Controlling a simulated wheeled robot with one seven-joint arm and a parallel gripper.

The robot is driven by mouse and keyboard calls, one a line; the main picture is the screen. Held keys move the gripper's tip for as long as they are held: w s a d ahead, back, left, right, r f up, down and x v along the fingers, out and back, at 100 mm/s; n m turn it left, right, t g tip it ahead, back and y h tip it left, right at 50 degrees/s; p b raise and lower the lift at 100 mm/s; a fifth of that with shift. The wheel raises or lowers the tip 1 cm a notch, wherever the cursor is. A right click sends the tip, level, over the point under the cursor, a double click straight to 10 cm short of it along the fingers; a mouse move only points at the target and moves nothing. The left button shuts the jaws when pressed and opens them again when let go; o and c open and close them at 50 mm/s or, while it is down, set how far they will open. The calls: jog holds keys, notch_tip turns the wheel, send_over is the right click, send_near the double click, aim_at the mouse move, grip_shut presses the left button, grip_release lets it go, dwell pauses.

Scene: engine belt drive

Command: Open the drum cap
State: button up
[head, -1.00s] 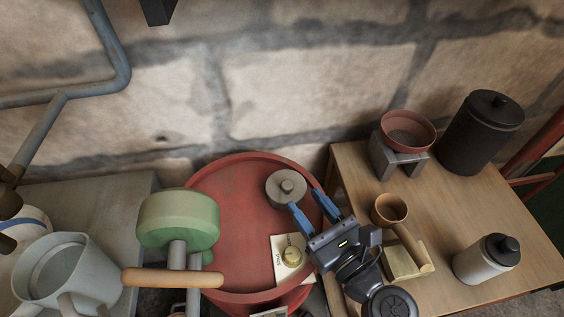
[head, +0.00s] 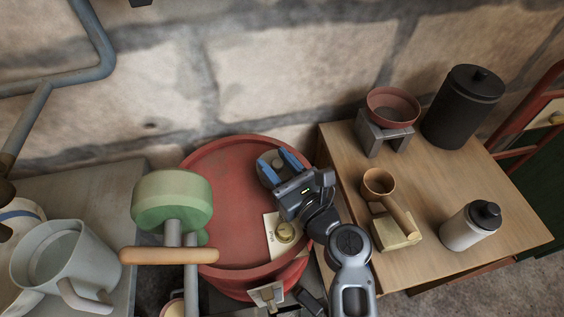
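A red drum (head: 225,205) stands in the middle with its top facing up. A round grey cap (head: 272,157) lies on the far right part of the drum top, partly hidden by my gripper. My gripper (head: 275,163) is over this cap, its two blue fingers apart with part of the cap showing between them. Whether the fingers touch the cap cannot be told. A small brass cap (head: 286,231) sits on a pale paper label on the drum top, nearer the front.
A green roller with a wooden handle (head: 172,200) stands at the drum's left. A grey pitcher (head: 60,262) is farther left. The wooden table (head: 440,185) at right holds a red bowl on a stand, a wooden cup, a black canister and a white bottle. A stone wall is behind.

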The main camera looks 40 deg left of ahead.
jog(key=shift+w, duration=0.15)
jog(key=shift+c, duration=1.4)
jog(key=shift+a, duration=0.15)
grip_shut()
jog(key=shift+w+r, duration=0.1)
